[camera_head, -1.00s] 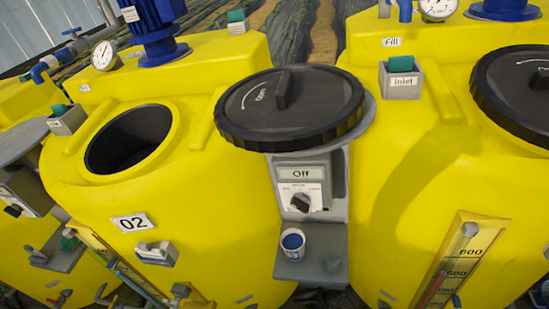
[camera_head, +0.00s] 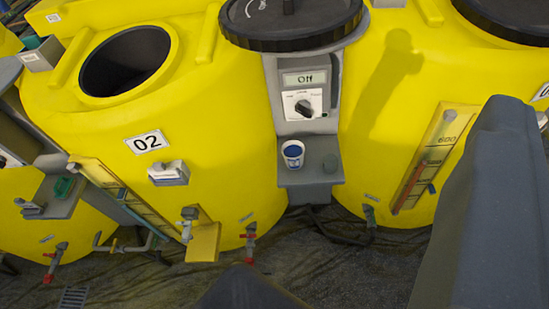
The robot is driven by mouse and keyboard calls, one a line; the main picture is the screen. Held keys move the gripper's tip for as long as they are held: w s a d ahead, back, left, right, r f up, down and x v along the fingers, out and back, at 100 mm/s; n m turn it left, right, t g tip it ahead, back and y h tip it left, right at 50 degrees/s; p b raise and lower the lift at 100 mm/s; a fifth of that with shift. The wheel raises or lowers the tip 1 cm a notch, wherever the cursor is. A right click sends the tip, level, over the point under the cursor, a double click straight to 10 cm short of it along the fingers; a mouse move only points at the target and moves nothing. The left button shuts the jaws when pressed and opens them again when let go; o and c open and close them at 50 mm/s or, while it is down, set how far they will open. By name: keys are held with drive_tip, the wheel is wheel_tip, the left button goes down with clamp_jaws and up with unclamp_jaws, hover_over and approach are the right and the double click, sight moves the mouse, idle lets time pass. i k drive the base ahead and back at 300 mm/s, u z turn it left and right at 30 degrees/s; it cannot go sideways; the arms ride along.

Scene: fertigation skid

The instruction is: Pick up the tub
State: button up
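The tub is most likely the small white cup with a blue top (camera_head: 293,154). It stands upright on a small grey shelf (camera_head: 303,178) below a control box, between two yellow tanks. A dark green-grey knob-like piece sits beside it on the shelf. Two dark grey parts of my gripper (camera_head: 375,185) show, one large at the right and one low at the bottom centre. They stand wide apart with nothing between them close to the camera. The gripper looks open and empty, nearer to the camera than the tub and apart from it.
The control box (camera_head: 305,103) reads "Off" and has a dial just above the shelf. A black lid (camera_head: 292,30) overhangs it. Yellow tank 02 (camera_head: 215,120) has an open mouth and valves low down. A gauge board (camera_head: 422,165) stands on the right tank. Hoses lie on the floor.

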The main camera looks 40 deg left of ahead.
sight(293, 151)
drive_tip(key=u, duration=0.1)
drive_tip(key=i, duration=1)
drive_tip(key=z, duration=0.05)
